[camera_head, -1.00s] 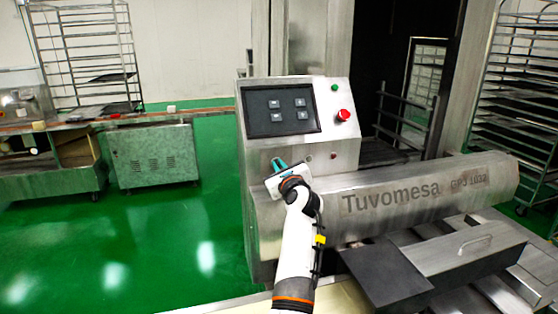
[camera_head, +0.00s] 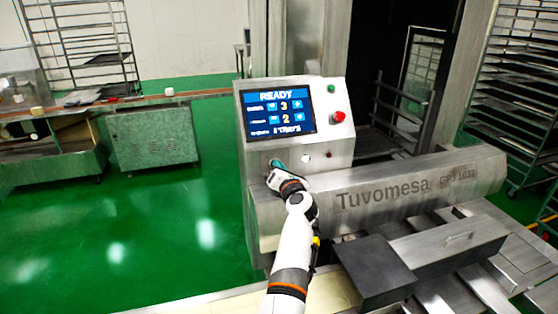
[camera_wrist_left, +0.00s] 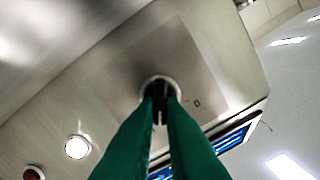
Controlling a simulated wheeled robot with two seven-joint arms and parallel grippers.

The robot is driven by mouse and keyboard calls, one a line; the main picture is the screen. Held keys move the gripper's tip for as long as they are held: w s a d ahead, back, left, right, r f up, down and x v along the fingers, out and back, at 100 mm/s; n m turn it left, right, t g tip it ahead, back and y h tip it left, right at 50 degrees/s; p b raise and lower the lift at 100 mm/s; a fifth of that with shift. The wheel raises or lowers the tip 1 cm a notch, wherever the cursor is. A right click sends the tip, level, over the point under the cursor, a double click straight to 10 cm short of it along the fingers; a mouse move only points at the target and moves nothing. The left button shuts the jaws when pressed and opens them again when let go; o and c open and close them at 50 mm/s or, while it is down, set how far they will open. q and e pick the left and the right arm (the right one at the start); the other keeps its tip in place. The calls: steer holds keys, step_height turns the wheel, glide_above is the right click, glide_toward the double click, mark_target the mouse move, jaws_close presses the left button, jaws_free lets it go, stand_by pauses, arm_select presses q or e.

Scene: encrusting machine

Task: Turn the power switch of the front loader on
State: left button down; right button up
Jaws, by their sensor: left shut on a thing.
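The front loader is a grey metal machine (camera_head: 420,190) marked "Tuvomesa". Its sloped panel has a lit blue screen (camera_head: 279,112) reading "READY" with the numbers 3 and 2. The power switch (camera_wrist_left: 160,84) is a dark knob in a pale round ring, seen in the left wrist view. My left gripper (camera_wrist_left: 160,108) has its green fingers shut on this knob. In the head view my left gripper (camera_head: 278,165) is at the panel's lower left, below the screen, and hides the switch there. My right gripper is in neither view.
A red button (camera_head: 339,118) and a green button (camera_head: 331,88) are right of the screen. A white round button (camera_head: 306,158) is just right of my gripper. Dark and metal trays (camera_head: 372,272) project at the front right.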

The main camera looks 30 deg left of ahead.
arm_select(q)
steer(key=shift+m+p, duration=0.75)
steer(key=shift+m, duration=0.25)
steer(key=shift+f+m, duration=0.1)
steer(key=shift+m, duration=0.2)
steer(key=c, duration=1.5)
jaws_free()
steer(key=shift+w, duration=0.1)
steer(key=shift+d, duration=0.1)
